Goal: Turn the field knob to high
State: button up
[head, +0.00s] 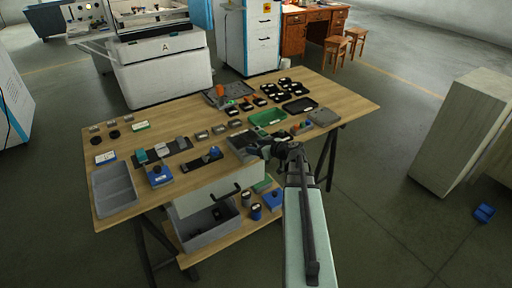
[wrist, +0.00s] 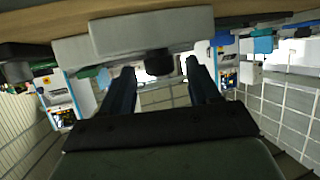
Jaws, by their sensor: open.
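A pale grey box (wrist: 75,50) with a dark round knob (wrist: 159,62) shows in the wrist view, which looks upside down. I cannot read any label or setting on the knob. My gripper (wrist: 160,70) is open, with one dark finger on each side of the knob in the picture and a visible gap to each. I cannot tell how deep the knob sits between the fingertips. In the head view my gripper (head: 262,150) is at the front right of the workbench, beside a grey box (head: 241,141). My gripper hides part of that box, and its knob cannot be made out there.
The wooden workbench (head: 350,99) holds many small parts, a green tray (head: 268,117) and a grey tray (head: 115,189) at its left end. A drawer unit with a black handle (head: 222,196) hangs under the front. A grey bin (head: 207,226) stands on the lower shelf.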

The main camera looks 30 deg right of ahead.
jog(key=shift+w+a+f, duration=0.1)
jog(key=shift+w, duration=0.15)
jog(key=c, duration=1)
